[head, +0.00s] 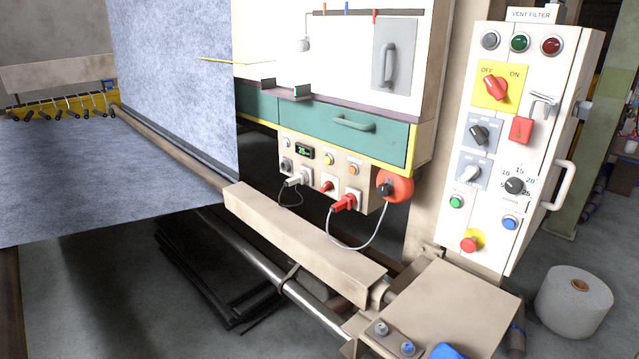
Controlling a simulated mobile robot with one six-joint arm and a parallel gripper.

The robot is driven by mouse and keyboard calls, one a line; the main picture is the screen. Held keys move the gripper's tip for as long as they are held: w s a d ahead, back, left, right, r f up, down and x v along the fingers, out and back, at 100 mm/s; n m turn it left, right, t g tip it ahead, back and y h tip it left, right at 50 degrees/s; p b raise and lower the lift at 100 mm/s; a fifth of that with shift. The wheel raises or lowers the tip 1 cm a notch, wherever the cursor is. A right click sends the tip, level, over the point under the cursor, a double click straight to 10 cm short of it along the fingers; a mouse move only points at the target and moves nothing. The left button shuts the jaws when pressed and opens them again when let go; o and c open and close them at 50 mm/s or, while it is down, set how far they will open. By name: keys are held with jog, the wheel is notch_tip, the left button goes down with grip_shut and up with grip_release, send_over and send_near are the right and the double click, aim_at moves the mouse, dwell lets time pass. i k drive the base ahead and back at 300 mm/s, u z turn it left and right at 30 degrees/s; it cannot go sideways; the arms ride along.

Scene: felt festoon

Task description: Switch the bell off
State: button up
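No part is plainly labelled as the bell. A round red disc with a black centre (396,186) sits at the right of a small control panel (313,196) under the green drawer, and may be it. A pale cable loops from near this disc to a red plug (344,203), which is seated in the panel. A white plug (298,180), a red switch or plug (328,187), several small buttons and a lit green display (304,151) are also on the panel. Whether the bell is on cannot be told. My gripper is not in view.
A tall cabinet marked VENT FILTER (530,150) stands right, with lamps, knobs, a red rotary handle (495,87) on a yellow OFF/ON plate and a red padlock (521,129). A beige beam (300,235) and box top (450,305) lie before the panel. A white spool (575,302) stands lower right.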

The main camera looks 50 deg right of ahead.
aim_at(327, 185)
jog(key=z, duration=0.25)
jog(key=i, duration=1)
jog(key=z, duration=0.4)
